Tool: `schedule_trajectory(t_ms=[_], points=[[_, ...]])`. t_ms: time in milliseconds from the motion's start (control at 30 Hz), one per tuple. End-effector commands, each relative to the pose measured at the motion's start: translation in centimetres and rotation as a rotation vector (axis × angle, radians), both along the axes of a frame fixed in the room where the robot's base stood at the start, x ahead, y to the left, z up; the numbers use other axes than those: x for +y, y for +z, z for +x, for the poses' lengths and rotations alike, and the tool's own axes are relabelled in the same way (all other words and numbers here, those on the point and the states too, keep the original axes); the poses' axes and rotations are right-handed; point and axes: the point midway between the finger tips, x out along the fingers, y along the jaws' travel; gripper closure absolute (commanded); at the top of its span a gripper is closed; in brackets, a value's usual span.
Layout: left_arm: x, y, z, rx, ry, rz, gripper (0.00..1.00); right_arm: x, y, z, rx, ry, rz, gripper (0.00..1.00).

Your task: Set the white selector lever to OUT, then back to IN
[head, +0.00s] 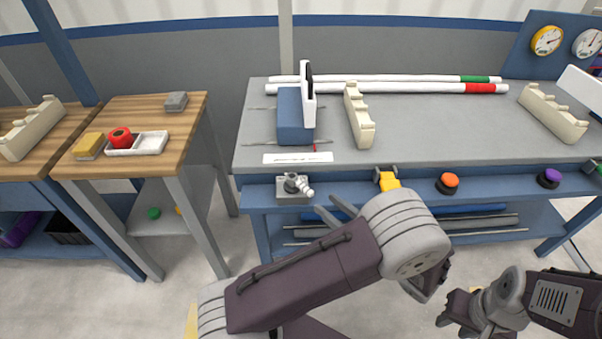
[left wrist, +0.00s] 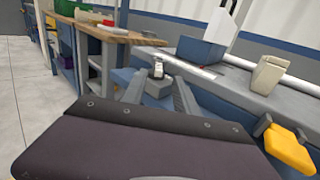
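The white selector lever (head: 300,186) sits on a small grey box on the blue front edge of the grey workbench. It also shows in the left wrist view (left wrist: 158,68), ahead of my left gripper and between the lines of its fingers. My left gripper (head: 334,208) is open and empty, just right of and below the lever in the head view, apart from it. Its spread fingers also show in the left wrist view (left wrist: 160,92). My right gripper (head: 455,312) is low at the lower right, far from the lever; its finger opening is unclear.
A yellow control (head: 386,179), an orange knob (head: 449,182) and a purple knob (head: 549,177) line the bench front. A blue block (head: 291,118), cream racks (head: 358,116) and white pipes (head: 385,88) are on the benchtop. A wooden table (head: 190,130) stands left.

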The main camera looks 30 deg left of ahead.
Motion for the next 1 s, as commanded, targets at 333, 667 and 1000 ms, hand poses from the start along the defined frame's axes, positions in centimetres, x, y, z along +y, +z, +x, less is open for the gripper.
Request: schedule_trajectory(t_ms=[333,667,1000], points=[[6.4,-0.4,1.9,0.000,0.009,-0.004,0.65,0.0,-1.7,0.0,0.000,0.000,0.000,0.65],[8.5,-0.1,2.7,0.000,0.005,-0.005,0.65,0.0,-2.0,0.0,0.000,0.000,0.000,0.65],[8.5,-0.1,2.7,0.001,0.005,-0.005,1.00,0.0,-1.9,0.0,0.000,0.000,0.000,0.65]])
